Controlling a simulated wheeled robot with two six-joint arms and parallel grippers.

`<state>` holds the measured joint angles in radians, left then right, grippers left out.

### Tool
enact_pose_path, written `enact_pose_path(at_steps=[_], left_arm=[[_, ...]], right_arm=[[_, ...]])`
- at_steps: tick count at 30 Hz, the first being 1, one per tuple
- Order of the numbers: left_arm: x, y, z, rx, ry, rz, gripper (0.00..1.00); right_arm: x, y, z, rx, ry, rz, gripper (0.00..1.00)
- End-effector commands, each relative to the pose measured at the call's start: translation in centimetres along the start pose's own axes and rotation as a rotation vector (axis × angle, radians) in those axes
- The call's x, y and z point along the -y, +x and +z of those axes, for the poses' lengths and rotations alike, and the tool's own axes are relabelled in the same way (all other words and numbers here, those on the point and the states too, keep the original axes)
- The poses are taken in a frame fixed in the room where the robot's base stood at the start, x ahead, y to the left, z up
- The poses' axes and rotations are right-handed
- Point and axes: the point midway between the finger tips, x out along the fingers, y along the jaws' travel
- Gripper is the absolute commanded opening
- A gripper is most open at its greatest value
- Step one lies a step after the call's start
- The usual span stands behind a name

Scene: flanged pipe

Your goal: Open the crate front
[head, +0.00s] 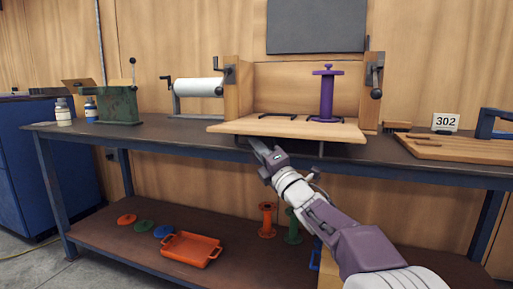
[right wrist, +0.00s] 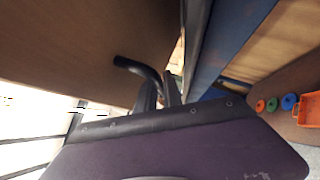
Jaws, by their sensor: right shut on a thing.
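The wooden crate (head: 241,88) stands on the dark workbench, with upright side walls. Its front panel (head: 290,127) lies folded down, roughly level, and reaches out over the bench's front edge. My right gripper (head: 257,146) is under the panel's front left part. In the right wrist view its fingers (right wrist: 162,92) are shut on a dark curved handle (right wrist: 136,66) beside the panel's brown face (right wrist: 75,45). A purple flanged pipe (head: 326,95) stands upright inside the crate. My left gripper is not in view.
Dark latches (head: 375,72) sit on the crate's side walls. A white roll (head: 198,87) and green box (head: 118,107) stand to the left. A wooden board (head: 440,148) lies to the right. The lower shelf holds an orange tray (head: 190,249) and several coloured parts.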

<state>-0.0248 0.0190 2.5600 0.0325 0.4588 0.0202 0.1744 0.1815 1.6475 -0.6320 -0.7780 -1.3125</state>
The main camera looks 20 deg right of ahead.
Motion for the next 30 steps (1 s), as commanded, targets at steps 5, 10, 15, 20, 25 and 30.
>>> enact_pose_path(at_steps=[5,10,15,20,25,30], left_arm=[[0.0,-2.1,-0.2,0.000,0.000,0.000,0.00],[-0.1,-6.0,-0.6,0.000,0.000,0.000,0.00],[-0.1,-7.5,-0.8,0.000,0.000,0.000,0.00],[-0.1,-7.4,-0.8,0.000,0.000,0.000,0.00],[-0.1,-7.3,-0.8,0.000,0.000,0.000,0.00],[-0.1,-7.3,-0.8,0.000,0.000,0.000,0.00]], right_arm=[[-1.6,0.6,0.5,-0.001,0.030,-0.029,0.00],[-3.8,1.4,1.4,-0.001,0.111,-0.108,0.00],[-4.8,1.9,1.9,0.001,0.143,-0.140,0.00],[-4.9,2.0,2.0,0.002,0.143,-0.138,0.00],[-4.8,2.0,1.9,0.002,0.143,-0.137,0.00],[-4.8,2.0,1.9,0.001,0.143,-0.137,0.19]])
